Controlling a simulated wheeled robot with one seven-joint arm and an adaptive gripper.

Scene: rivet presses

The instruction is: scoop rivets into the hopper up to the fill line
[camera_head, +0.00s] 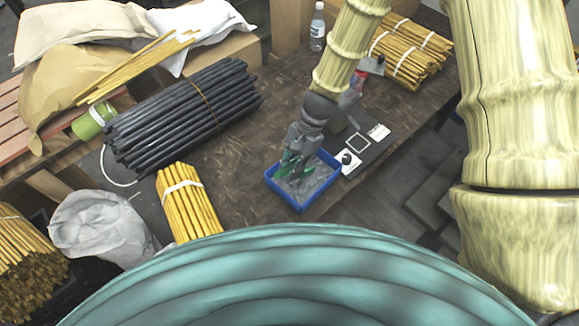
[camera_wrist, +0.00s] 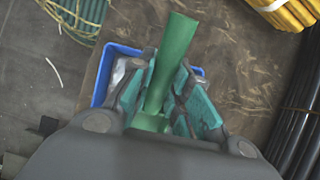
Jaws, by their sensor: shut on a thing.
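A blue bin (camera_head: 273,186) stands on the dark table, with a grey mass inside that is too small to make out as rivets. My gripper (camera_head: 291,166) points down over and into the bin. It is shut on a green scoop (camera_wrist: 175,55), whose long handle rises between the teal finger pads in the wrist view. In the head view only small green parts of the scoop show beside the fingers. The blue bin also shows behind the gripper in the wrist view (camera_wrist: 103,75). I cannot make out the hopper or its fill line.
Right of the bin lie a white piece with a dark knob (camera_head: 347,160) and a dark plate with a white frame (camera_head: 358,143). A dark rod bundle (camera_head: 180,115) and a yellow bundle (camera_head: 187,205) lie left. A bottle (camera_head: 318,28) stands at the back.

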